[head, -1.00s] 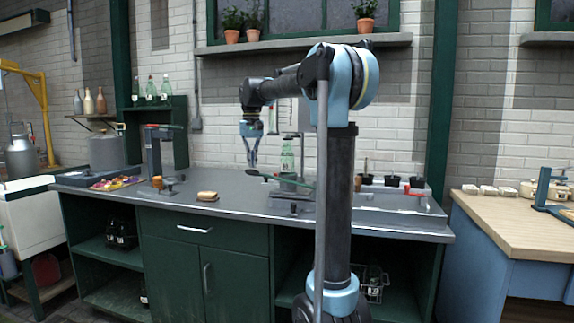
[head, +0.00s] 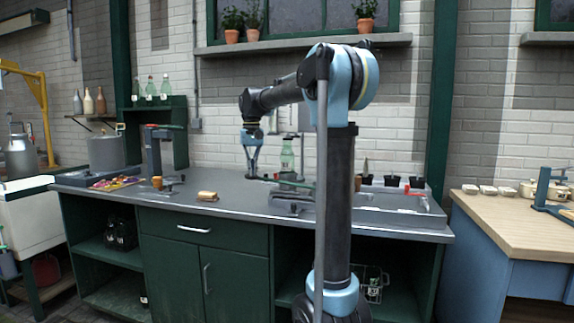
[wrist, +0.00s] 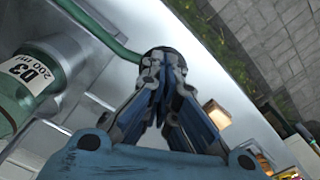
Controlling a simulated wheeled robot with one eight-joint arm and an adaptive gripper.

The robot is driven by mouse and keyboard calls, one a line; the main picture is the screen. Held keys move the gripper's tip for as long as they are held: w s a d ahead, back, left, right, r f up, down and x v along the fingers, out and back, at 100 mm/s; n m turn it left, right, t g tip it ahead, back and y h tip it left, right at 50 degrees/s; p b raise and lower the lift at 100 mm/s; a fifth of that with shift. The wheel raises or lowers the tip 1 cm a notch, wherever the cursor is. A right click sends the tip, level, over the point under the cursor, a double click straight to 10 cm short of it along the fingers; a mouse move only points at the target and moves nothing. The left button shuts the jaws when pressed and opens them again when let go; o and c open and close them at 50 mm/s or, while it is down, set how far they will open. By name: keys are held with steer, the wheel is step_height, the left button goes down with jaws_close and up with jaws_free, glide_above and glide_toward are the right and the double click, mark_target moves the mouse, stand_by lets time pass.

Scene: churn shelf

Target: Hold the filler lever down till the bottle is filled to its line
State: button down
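The green bottle (head: 287,156) stands upright at the filler on the counter. In the wrist view the bottle (wrist: 12,112) lies along the left edge, with a label reading D3 200 ml; its liquid level cannot be made out. The filler lever (wrist: 95,27) is a green bar ending in a dark round knob (wrist: 166,52). In the head view the lever (head: 296,184) runs low in front of the bottle. My gripper (head: 251,177) points down at the lever's knob end. In the wrist view my gripper's fingertips (wrist: 163,66) are together over the knob, hiding part of it.
A tan block (head: 207,196) lies on the grey counter (head: 235,205), left of the filler. A second stand (head: 153,150) is farther left. Several dark cups stand to the right, partly behind my arm. The counter between the block and filler is clear.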

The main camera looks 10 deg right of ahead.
steer(key=shift+f, duration=0.95)
steer(key=shift+f, duration=2.45)
stand_by(4.6)
